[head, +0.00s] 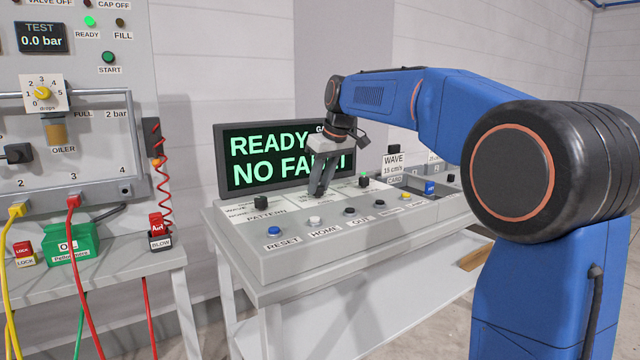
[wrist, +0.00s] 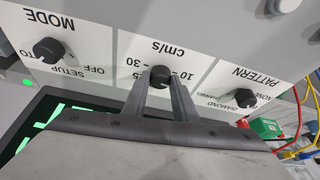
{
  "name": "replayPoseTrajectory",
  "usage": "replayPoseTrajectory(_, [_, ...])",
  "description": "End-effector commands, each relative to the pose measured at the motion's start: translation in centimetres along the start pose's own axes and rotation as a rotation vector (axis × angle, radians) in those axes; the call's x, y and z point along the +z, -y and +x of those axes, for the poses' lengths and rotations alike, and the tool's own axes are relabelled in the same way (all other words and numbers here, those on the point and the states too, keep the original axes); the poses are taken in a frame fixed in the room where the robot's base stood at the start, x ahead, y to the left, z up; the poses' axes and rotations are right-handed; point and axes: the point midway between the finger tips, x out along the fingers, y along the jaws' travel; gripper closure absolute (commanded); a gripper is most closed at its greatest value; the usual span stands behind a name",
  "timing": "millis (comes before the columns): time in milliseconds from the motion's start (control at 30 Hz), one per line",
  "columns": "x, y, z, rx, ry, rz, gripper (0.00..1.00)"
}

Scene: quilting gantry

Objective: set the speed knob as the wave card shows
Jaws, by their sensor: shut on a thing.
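The speed knob (wrist: 160,75) is a black knob on a white panel plate marked "cm/s", between the pattern and mode knobs in the wrist view. My gripper (wrist: 161,88) has its two fingers closed on the knob's sides. The labels 10, 25 and 30 show partly around it; the knob's pointer cannot be made out. In the head view my gripper (head: 317,191) reaches down to the console, hiding the speed knob. The wave card (head: 393,163) stands at the back right of the console and appears to read "WAVE 15 cm/s".
The pattern knob (head: 262,203) and mode knob (head: 364,180) flank my gripper. Buttons, including blue RESET (head: 274,231) and white HOME (head: 315,221), line the console front. A screen (head: 285,155) behind shows green READY and a partly hidden second line. A pneumatic bench (head: 150,262) stands left.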

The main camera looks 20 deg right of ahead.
Motion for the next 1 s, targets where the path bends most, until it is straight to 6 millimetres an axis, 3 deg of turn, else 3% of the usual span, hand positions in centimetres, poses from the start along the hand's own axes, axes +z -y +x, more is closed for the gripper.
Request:
replayPoseTrajectory(600, [-0.13, 0.47, 0.01, 0.187, -0.001, 0.449, 0.97])
replayPoseTrajectory(1000, [-0.21, 0.52, 0.04, 0.247, -0.001, 0.598, 0.97])
